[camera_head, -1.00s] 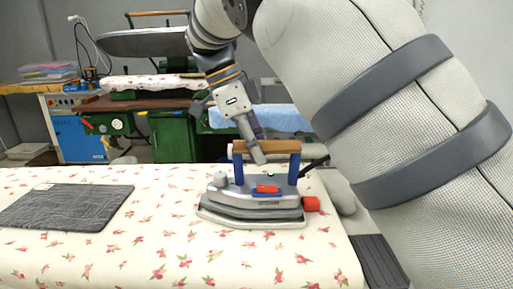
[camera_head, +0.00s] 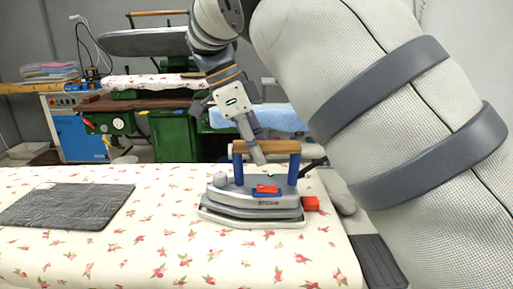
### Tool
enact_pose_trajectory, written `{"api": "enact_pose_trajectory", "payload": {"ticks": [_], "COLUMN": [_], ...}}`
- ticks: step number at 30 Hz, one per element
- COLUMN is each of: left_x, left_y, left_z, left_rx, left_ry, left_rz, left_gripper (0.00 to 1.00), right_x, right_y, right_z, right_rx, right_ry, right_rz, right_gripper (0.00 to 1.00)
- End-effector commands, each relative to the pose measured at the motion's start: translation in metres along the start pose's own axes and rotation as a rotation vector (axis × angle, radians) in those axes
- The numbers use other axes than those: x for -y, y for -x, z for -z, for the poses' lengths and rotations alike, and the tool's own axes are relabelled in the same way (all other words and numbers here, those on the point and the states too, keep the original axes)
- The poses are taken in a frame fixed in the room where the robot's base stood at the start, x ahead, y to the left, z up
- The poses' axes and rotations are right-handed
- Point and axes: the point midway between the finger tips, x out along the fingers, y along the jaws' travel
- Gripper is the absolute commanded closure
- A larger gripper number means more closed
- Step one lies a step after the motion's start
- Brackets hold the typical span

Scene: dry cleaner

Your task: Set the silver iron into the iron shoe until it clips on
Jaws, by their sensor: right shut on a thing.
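The silver iron (camera_head: 250,201) is on the floral-covered board, with a wooden handle (camera_head: 272,147) on blue posts and red parts at its front and right end. A pale iron shoe (camera_head: 232,221) shows as a thin rim under the iron's sole. The iron appears to sit in or on it; I cannot tell whether it is clipped. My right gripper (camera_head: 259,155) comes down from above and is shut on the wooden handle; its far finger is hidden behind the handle. My left gripper is out of view.
A dark grey mat (camera_head: 68,206) lies on the left of the floral board (camera_head: 150,252). The board between mat and iron is clear. My right arm fills the right side. Behind stand a green machine (camera_head: 174,135) and a blue cabinet (camera_head: 76,135).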

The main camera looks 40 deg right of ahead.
Motion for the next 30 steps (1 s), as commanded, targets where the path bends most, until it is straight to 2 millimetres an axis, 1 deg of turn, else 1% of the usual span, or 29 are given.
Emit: {"api": "enact_pose_trajectory", "payload": {"ticks": [1,30], "left_x": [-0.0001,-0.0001], "left_y": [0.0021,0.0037], "left_z": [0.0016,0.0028], "left_rx": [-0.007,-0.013], "left_ry": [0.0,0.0], "left_rz": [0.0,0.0], "left_gripper": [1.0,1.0], "right_x": [0.0,0.0002], "right_y": [0.005,-0.0009], "right_z": [0.0031,0.0007], "right_rx": [0.003,0.002], "right_ry": [-0.004,-0.004], "right_rz": [0.011,0.011], "right_gripper": [1.0,1.0]}}
